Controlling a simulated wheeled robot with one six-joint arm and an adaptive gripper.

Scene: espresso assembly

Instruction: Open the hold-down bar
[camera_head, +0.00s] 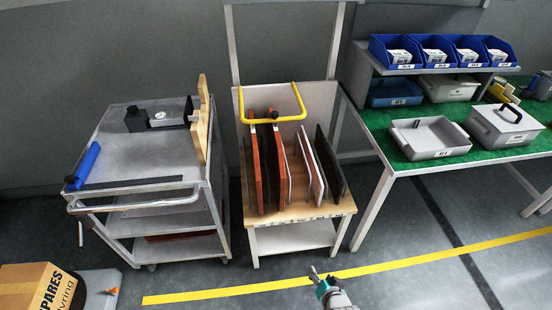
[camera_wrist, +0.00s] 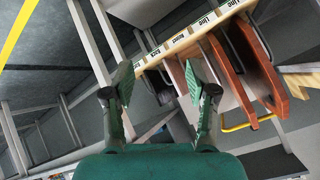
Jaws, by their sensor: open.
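The hold-down bar (camera_head: 292,117) is a yellow U-shaped bar on the panel rack in the head view. Its two ends meet the rack's back panel, and its front stretch passes above the upright panels. A dark knob (camera_head: 275,115) shows at its front. Part of the yellow bar (camera_wrist: 240,128) also shows in the wrist view, partly hidden behind the panels. My gripper (camera_head: 316,273) is in front of the rack, low in the head view, apart from the bar. In the wrist view my gripper (camera_wrist: 157,80) has its fingers spread with nothing held between them.
Several upright panels (camera_head: 257,170) stand in the slots of the wooden rack base (camera_head: 300,217). A grey cart (camera_head: 140,165) stands to the left. A green-topped table (camera_head: 460,165) with bins stands to the right. A cardboard box (camera_head: 25,288) is at lower left. Floor in front is clear.

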